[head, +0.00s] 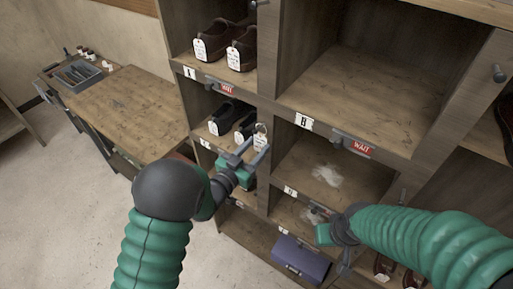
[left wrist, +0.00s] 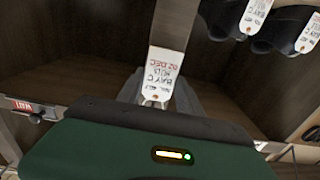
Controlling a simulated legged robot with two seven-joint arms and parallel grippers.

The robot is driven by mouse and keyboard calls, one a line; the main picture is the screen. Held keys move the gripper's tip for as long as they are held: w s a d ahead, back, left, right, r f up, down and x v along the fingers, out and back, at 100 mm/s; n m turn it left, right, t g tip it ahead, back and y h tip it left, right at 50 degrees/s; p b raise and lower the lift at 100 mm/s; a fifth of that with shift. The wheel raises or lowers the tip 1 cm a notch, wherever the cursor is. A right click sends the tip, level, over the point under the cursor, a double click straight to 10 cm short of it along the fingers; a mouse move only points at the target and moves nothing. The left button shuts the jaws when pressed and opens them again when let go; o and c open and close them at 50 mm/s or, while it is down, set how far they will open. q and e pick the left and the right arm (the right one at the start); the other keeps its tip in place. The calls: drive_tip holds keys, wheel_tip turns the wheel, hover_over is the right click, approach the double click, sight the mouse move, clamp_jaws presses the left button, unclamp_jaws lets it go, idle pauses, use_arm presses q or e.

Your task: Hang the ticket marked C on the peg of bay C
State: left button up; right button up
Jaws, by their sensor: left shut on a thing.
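A white paper ticket (head: 261,140) with a ring at its top hangs at the tips of my left gripper (head: 250,153), which is shut on it. In the left wrist view the ticket (left wrist: 167,72) shows upside down and reads BAY C, with red writing. The gripper is in front of the cubby's right side, where black shoes (head: 226,116) with white tickets stand. That cubby's small label (head: 205,144) is too blurred to read. Its peg cannot be made out behind the gripper and ticket. My right gripper (head: 328,234) is low before the lower cubbies, its fingers unclear.
Cubby A above holds brown shoes (head: 241,50) with tickets. Cubby B (head: 350,85) is empty; a red WAIT sign (head: 361,148) is on its front edge. Pegs (head: 498,73) stick out from dividers. A purple box (head: 300,258) sits low. A workbench (head: 118,105) stands left.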

use_arm(q)
drive_tip(key=shift+a, duration=0.15)
drive_tip(key=o, duration=1.4)
